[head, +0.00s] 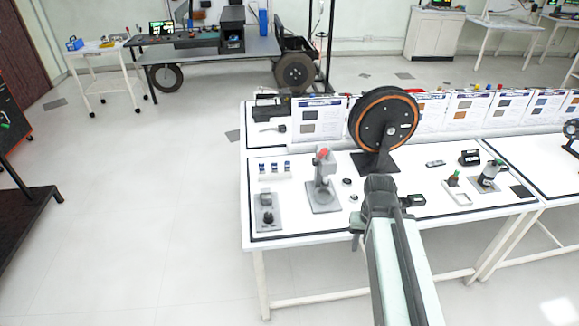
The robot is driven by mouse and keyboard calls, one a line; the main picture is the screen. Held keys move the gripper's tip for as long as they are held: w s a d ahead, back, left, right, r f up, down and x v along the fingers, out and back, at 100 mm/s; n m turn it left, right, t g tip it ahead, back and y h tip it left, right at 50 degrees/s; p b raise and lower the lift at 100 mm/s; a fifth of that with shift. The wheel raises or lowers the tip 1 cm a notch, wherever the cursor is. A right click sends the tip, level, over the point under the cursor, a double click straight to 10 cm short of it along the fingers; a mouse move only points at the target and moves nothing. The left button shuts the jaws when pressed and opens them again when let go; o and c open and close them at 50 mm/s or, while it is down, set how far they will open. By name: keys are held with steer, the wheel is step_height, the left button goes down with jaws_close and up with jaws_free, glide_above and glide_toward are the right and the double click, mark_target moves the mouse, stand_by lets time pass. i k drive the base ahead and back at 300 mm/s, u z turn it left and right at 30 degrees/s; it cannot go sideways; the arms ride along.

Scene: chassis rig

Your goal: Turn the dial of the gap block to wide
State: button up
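A grey block with a black dial (268,216) sits at the front left corner of the white table; it looks like the gap block (277,206). The dial's setting and any markings are too small to read. My gripper (381,183) is over the middle of the table, well to the right of the block and apart from it. I see it from behind, so its fingertips are hidden and I cannot tell whether it is open or shut.
A grey stand with a red top (322,170) stands between the block and my gripper. A wheel with an orange rim (384,122) stands upright behind my gripper. Small blue-topped parts (274,168) lie behind the block. The floor (160,230) left of the table is clear.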

mark_target(269, 218)
steer(key=k, duration=0.9)
steer(key=u, duration=0.5)
steer(key=i, duration=1.05)
steer(key=z, duration=0.05)
